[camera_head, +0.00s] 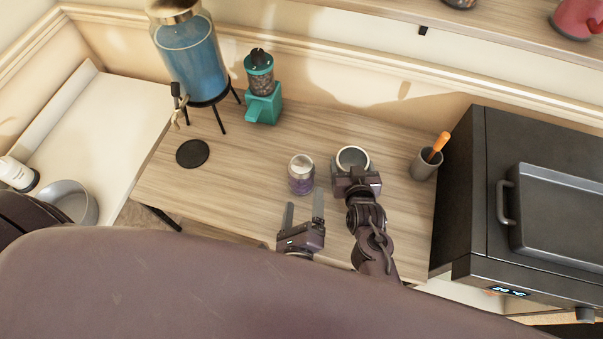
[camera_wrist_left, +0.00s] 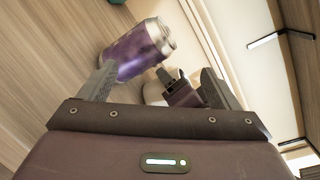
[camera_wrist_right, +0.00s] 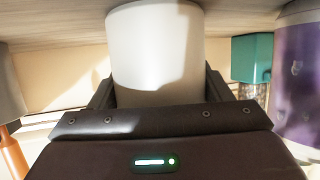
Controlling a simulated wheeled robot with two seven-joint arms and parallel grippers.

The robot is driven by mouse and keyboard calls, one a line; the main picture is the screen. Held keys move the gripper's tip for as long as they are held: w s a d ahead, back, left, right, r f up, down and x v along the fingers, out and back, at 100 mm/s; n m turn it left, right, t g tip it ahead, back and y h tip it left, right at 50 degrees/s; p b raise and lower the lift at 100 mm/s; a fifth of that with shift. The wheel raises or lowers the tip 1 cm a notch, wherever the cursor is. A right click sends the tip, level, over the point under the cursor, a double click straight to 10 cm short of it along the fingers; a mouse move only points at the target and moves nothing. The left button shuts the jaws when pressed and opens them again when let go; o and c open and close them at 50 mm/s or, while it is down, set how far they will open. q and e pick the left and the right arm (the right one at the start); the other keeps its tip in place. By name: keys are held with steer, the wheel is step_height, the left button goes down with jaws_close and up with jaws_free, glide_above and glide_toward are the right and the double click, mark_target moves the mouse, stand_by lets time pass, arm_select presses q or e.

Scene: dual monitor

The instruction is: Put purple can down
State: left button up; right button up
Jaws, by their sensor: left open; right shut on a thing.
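The purple can (camera_head: 301,180), with a silver top, appears to stand upright on the wooden table. My left gripper (camera_head: 304,198) is open and empty, on the near side of the can. In the left wrist view the can (camera_wrist_left: 135,53) is just beyond the left-hand finger, not clasped; whether they touch is unclear. My right gripper (camera_head: 354,176) is shut on a white cup (camera_wrist_right: 155,50), to the right of the can. The cup's round rim (camera_head: 353,149) shows in the head view. The can (camera_wrist_right: 297,80) also shows at the right of the right wrist view.
A black oven (camera_head: 460,190) stands at the table's right, beside a grey cup (camera_head: 424,166) with an orange-handled tool. A teal grinder (camera_head: 263,103) and a blue-filled dispenser (camera_head: 190,60) stand at the back. A black coaster (camera_head: 192,154) lies at left; the table between coaster and can is clear.

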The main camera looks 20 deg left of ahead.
mark_target(301, 178)
arm_select(q)
steer(key=w+m, duration=0.2)
steer(key=m, duration=0.1)
steer(key=w+a+m, duration=0.1)
steer(key=w+m, duration=0.1)
steer(key=m, duration=0.2)
steer(key=w+a+m+t, duration=0.1)
steer(key=w+m, duration=0.1)
steer(key=m, duration=0.1)
steer(key=shift+w+a+f, duration=0.1)
steer(key=shift+w+a, duration=0.15)
steer(key=shift+w, duration=0.7)
steer(key=shift+w+a+f, duration=0.1)
steer(key=shift+w+a, duration=0.15)
steer(key=shift+w, duration=0.7)
steer(key=shift+w+a+f, duration=0.1)
steer(key=shift+w+a, duration=0.15)
steer(key=shift+w, duration=0.7)
steer(key=shift+r, duration=0.1)
steer(key=c, duration=1.4)
step_height(301, 178, up, 10)
